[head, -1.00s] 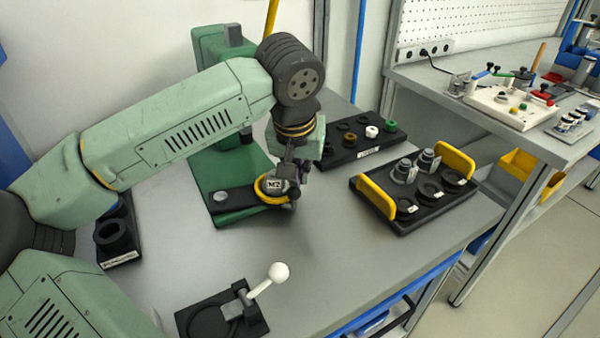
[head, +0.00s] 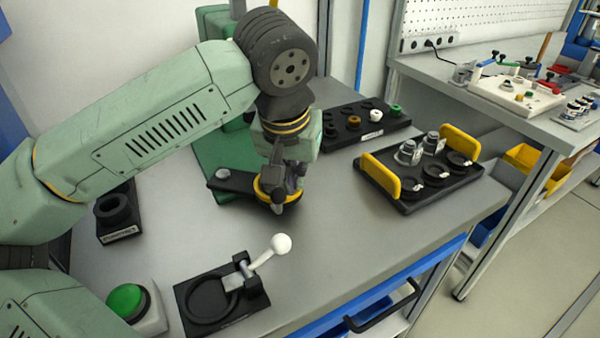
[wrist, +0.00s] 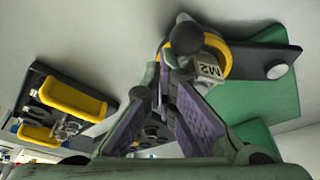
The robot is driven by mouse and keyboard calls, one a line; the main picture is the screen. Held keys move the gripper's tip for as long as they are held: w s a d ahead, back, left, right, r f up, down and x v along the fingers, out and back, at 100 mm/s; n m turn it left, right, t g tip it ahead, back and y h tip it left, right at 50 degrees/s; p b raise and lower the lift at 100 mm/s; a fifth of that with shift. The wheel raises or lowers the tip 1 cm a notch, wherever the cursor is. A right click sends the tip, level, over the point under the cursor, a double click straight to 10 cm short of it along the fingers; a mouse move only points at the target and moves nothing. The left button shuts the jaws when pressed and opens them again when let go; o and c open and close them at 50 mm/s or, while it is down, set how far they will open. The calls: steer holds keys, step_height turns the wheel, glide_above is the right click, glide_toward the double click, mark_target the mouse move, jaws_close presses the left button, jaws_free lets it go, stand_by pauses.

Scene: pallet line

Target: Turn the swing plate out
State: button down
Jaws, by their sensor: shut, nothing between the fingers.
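The swing plate (head: 232,181) is a black arm with a yellow ring (head: 262,192) at its outer end. It reaches out past the edge of the green base (head: 215,150), angled toward the table's front. In the wrist view the swing plate (wrist: 258,62) shows with a light pivot disc, a dark ball knob and a grey part marked M2 (wrist: 208,71) in the ring. My gripper (wrist: 163,78) is shut and empty, its tips close beside the knob and ring. I cannot tell whether they touch. In the head view my gripper (head: 283,192) hides part of the ring.
A black rack (head: 372,134) stands behind, right of the arm. A black tray with yellow handles (head: 380,178) is at the right. A toggle clamp fixture (head: 225,300) and a green button (head: 127,300) are in front. The table between is clear.

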mark_target(284, 193)
steer(key=shift+s+a+b, duration=0.3)
steer(key=shift+s+a, duration=0.1)
steer(key=shift+s, duration=0.25)
steer(key=shift+s+a+b, duration=0.3)
steer(key=shift+s+a, duration=0.1)
steer(key=shift+s, duration=0.2)
steer(key=shift+s+a, duration=0.1)
steer(key=shift+a, duration=0.05)
steer(key=d+v, duration=0.1)
steer(key=v, duration=1.1)
steer(key=shift+a, duration=0.4)
